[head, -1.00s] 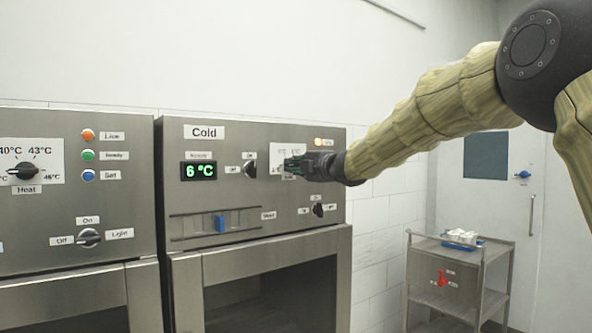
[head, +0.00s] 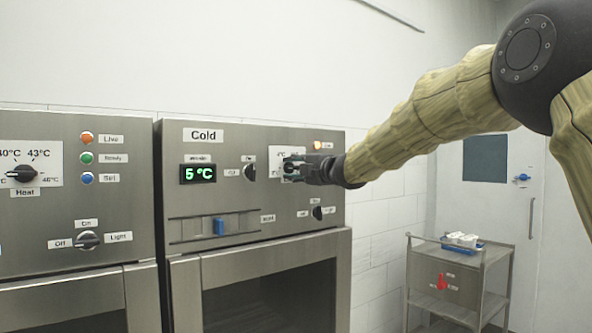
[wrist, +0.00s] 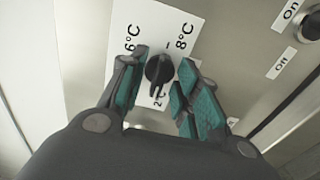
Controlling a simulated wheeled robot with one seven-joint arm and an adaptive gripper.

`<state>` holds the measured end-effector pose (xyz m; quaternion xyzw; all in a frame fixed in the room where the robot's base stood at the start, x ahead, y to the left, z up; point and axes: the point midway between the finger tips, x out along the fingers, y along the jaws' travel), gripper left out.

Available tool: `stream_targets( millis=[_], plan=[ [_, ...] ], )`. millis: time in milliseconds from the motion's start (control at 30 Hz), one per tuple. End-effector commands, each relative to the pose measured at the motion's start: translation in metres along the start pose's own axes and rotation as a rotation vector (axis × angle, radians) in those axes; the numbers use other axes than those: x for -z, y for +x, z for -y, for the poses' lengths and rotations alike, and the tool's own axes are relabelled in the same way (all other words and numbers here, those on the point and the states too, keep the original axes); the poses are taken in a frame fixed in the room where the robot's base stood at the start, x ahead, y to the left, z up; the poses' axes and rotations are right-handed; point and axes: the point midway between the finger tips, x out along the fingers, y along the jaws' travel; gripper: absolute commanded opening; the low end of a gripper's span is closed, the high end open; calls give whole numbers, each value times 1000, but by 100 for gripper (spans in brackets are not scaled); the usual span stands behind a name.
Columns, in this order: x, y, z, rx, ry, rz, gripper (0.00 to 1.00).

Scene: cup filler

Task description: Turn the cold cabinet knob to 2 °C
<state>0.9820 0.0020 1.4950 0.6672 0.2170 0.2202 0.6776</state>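The cold cabinet knob (wrist: 159,70) is black and sits on a white temperature dial plate (wrist: 175,20) with 6 °C, 8 °C and 2 °C marks in the wrist view. My gripper (wrist: 163,70) has its teal-padded fingers on either side of the knob, closed in around it. In the head view my gripper (head: 290,167) is at the dial plate (head: 276,154) on the right of the Cold panel and hides the knob. The green display (head: 198,173) reads 5 °C. The exact pointer direction is hard to tell.
A black switch (head: 249,173) is left of the dial, and another (head: 317,212) is below right. A blue slider (head: 219,226) sits lower on the panel. The Heat cabinet (head: 70,200) stands left. A cart (head: 440,262) with a tray is at right.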

Motion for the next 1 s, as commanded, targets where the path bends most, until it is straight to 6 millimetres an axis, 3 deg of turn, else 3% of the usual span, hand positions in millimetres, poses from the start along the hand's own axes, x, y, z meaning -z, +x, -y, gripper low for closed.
stream_targets(
  millis=[167,700,1000],
  plan=[
    [-1,-13,-1,0,0,1,32],
    [-1,-100,0,0,1,1,32],
    [-2,-120,0,0,0,2,32]
  ],
)
